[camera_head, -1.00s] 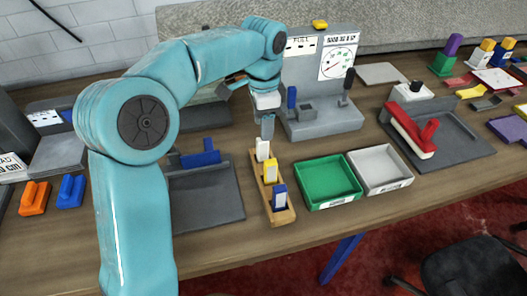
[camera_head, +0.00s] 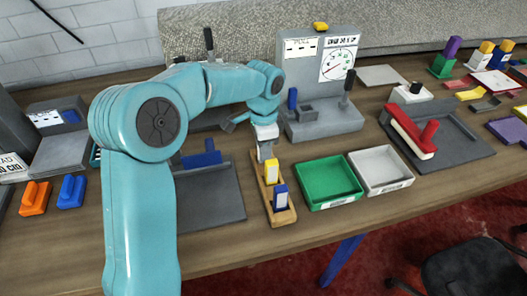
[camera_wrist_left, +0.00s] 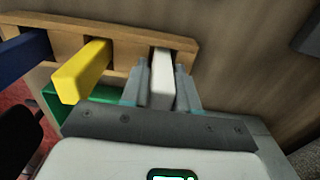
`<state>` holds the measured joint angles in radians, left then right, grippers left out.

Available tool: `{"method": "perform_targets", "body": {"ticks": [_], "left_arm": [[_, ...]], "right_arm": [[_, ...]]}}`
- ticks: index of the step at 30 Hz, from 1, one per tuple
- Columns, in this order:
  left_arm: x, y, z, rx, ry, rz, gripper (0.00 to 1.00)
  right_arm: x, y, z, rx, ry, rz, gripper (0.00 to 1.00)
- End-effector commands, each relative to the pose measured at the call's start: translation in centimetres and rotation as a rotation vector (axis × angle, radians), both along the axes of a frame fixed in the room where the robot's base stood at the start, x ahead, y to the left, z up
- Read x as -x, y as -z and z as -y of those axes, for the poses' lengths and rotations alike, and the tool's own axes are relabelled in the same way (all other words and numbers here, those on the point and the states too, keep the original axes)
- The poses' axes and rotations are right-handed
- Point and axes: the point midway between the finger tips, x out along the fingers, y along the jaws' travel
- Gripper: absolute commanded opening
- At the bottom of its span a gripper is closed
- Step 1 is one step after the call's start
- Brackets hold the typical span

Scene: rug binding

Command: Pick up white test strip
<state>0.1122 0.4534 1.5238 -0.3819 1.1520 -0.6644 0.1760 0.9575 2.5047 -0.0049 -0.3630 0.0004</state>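The white test strip (camera_wrist_left: 162,75) stands upright in the far slot of a wooden rack (camera_head: 287,217). In the wrist view it lies between the two fingers of my left gripper (camera_wrist_left: 163,88). The fingers flank it on both sides and look open, with narrow gaps beside it. In the head view my left gripper (camera_head: 266,152) points down over the far end of the rack and mostly hides the white strip. A yellow strip (camera_head: 271,172) and a blue strip (camera_head: 280,196) stand in the same rack, nearer the front. My right gripper is not in view.
A green tray (camera_head: 329,183) and a white tray (camera_head: 380,169) stand right of the rack. A grey gauge machine (camera_head: 322,122) stands behind. A dark plate with a blue handle (camera_head: 203,158) lies to the left. A red-handled tool (camera_head: 412,130) lies further right.

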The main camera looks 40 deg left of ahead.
Motion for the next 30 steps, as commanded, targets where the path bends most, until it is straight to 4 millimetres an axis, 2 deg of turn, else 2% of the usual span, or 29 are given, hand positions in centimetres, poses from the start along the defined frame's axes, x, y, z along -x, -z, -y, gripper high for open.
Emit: {"method": "perform_targets", "body": {"ticks": [1,2,3,11,17,20,23,30], "left_arm": [[0.0,0.0,0.0,0.000,0.000,0.000,0.12],[0.0,0.0,0.0,0.000,0.000,0.000,0.02],[0.0,0.0,0.0,0.000,0.000,0.000,0.00],[0.0,-0.1,0.0,-0.001,0.000,0.001,0.00],[-0.1,-1.5,0.0,-0.001,0.000,0.002,0.00],[-0.1,-3.3,0.0,0.000,0.000,0.006,0.00],[-0.1,-6.0,0.0,-0.001,-0.001,0.007,0.00],[-0.1,-13.7,0.1,0.000,0.000,0.006,0.00]], "right_arm": [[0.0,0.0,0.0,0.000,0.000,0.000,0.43],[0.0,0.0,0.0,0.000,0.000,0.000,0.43],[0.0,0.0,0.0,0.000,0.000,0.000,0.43],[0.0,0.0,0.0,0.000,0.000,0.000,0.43],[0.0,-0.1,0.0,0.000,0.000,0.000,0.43],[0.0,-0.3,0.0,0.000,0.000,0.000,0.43],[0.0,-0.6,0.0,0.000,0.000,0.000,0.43],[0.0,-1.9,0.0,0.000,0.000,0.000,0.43]]}}
